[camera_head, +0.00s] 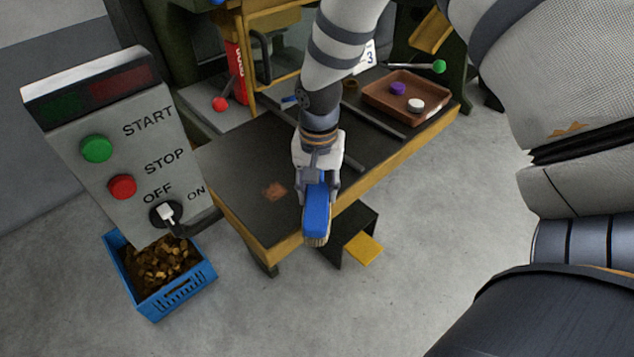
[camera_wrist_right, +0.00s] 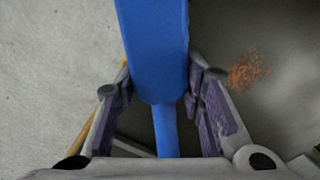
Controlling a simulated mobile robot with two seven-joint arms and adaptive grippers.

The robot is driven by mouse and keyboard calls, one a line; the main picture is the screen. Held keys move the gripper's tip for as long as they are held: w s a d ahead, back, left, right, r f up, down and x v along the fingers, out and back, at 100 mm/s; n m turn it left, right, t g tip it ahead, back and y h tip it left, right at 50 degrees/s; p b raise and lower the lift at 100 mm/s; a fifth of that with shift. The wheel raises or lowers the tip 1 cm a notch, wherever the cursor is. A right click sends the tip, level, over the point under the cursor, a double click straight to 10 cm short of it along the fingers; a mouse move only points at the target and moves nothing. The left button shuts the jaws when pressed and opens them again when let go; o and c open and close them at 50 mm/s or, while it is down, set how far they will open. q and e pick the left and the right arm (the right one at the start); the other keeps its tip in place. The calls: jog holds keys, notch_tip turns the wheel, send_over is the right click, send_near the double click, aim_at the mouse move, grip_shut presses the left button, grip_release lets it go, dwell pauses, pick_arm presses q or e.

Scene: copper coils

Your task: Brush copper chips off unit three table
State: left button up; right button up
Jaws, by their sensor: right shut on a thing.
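My right gripper (camera_head: 318,178) is shut on the handle of a blue brush (camera_head: 317,212). The brush hangs at the front edge of the dark table (camera_head: 240,165), its pale bristles (camera_head: 315,241) pointing down past the yellow edge. I cannot tell whether the bristles touch anything. A small patch of copper chips (camera_head: 274,191) lies on the table to the left of the brush. In the right wrist view the blue brush (camera_wrist_right: 155,50) fills the middle between the fingers, and the chips (camera_wrist_right: 248,70) show to its right. My left gripper is not in view.
A blue crate (camera_head: 182,302) of copper scraps stands on the floor at the left front, below a grey control panel (camera_head: 150,135) with buttons and a switch. A brown tray (camera_head: 430,113) with small round pieces sits at the table's right. A yellow pedal (camera_head: 364,249) is below.

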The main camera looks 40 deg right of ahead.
aim_at(319, 187)
jog(key=shift+s+r, duration=0.15)
jog(key=shift+s, duration=0.15)
jog(key=shift+r, duration=0.95)
jog(key=shift+w+r, duration=0.15)
jog(key=shift+r, duration=2.85)
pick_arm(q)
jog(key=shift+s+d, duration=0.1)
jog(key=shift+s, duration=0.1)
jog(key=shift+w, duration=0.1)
